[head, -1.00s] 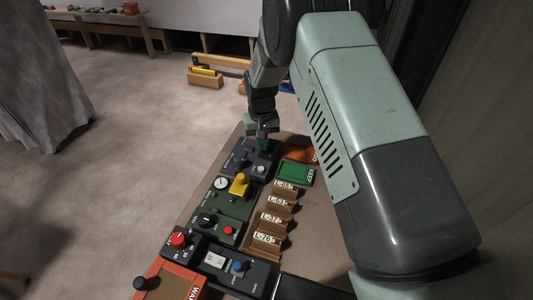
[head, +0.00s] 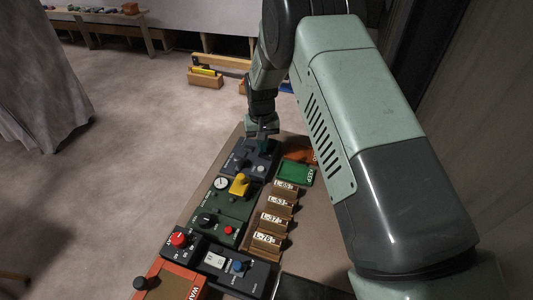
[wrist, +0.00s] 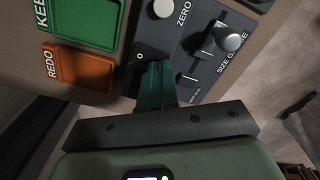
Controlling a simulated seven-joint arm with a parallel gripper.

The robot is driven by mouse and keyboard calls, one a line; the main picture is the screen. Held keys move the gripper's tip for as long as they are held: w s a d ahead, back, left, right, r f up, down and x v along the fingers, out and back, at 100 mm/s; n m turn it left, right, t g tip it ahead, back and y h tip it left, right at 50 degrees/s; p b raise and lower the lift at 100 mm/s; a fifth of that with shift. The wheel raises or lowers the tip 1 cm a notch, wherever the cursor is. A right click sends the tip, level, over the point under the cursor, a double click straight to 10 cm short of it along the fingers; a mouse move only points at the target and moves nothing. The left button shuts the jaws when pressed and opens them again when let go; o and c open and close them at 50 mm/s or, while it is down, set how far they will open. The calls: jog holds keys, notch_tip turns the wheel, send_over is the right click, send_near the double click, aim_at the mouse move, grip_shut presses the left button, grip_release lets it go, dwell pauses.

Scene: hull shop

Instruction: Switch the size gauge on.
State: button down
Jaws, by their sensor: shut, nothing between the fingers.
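The size gauge (head: 262,160) is a dark grey box at the far end of the row of devices on the bench. In the wrist view its face (wrist: 190,70) carries the labels SIZE GAUGE and ZERO, a round silver button (wrist: 163,8) and a slider with a silver knob (wrist: 231,41). A black rocker switch (wrist: 143,54) marked 0 sits at its left edge, partly hidden by my fingertips. My gripper (wrist: 155,72) is shut and empty, its green fingers pointing at the rocker. I cannot tell whether they touch it.
A green KEEP tray (head: 296,173) and an orange REDO tray (head: 299,152) lie right of the gauge. A green device with a yellow part (head: 239,185), a black device (head: 225,263) and labelled wooden blocks (head: 268,240) stand nearer on the bench.

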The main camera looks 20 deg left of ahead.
jog(key=shift+f, duration=0.65)
jog(key=shift+r, duration=3.55)
